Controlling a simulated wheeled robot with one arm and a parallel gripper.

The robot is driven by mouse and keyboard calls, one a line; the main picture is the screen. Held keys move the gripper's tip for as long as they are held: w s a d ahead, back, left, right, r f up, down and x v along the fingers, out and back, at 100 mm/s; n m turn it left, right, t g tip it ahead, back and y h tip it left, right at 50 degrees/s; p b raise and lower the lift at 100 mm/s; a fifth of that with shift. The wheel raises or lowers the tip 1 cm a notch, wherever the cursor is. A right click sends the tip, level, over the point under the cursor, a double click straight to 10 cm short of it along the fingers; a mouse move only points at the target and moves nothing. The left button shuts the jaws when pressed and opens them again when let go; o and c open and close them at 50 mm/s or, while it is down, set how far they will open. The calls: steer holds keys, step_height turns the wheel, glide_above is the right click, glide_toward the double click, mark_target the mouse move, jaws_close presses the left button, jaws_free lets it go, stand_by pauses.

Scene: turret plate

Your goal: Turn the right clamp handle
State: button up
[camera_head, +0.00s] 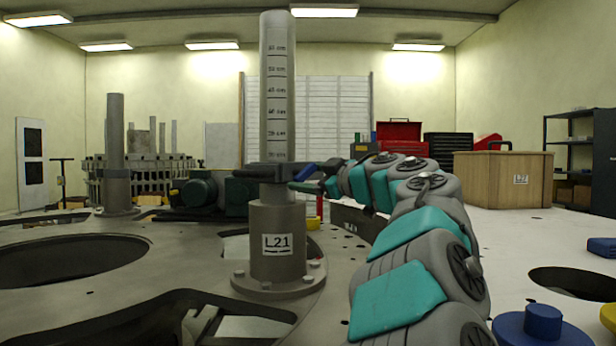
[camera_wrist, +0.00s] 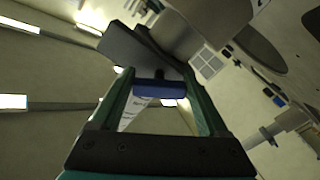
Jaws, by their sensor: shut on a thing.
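A dark clamp (camera_head: 262,172) sits around the upright graduated column (camera_head: 277,100), just above its flanged base labelled L21 (camera_head: 277,225). The blue clamp handle (camera_head: 306,172) sticks out on the clamp's right side. My gripper (camera_head: 308,182) reaches it from the right, at the clamp's height. In the wrist view the blue handle (camera_wrist: 160,89) lies crosswise between the green fingers of my gripper (camera_wrist: 160,80), which are shut on it. The dark clamp body (camera_wrist: 145,52) shows just beyond the fingertips. The fingers partly hide the handle in the head view.
The turret plate has a large round opening (camera_head: 70,260) at left and dark cut-outs in front. A second grey post (camera_head: 116,150) stands at left. A green motor (camera_head: 205,192) lies behind the column. A wooden crate (camera_head: 500,180) stands at right, with blue parts (camera_head: 541,325) in front.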

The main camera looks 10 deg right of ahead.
steer(key=n, duration=0.6)
steer(key=shift+d+r, duration=0.1)
steer(key=n, duration=0.5)
steer(key=shift+r, duration=0.25)
steer(key=shift+n, duration=0.3)
steer(key=o, duration=1.2)
steer(key=shift+o, duration=0.2)
steer(key=v, duration=0.7)
steer(key=shift+s+d+b, duration=0.2)
steer(key=shift+s+b, duration=0.15)
steer(key=shift+b, duration=0.1)
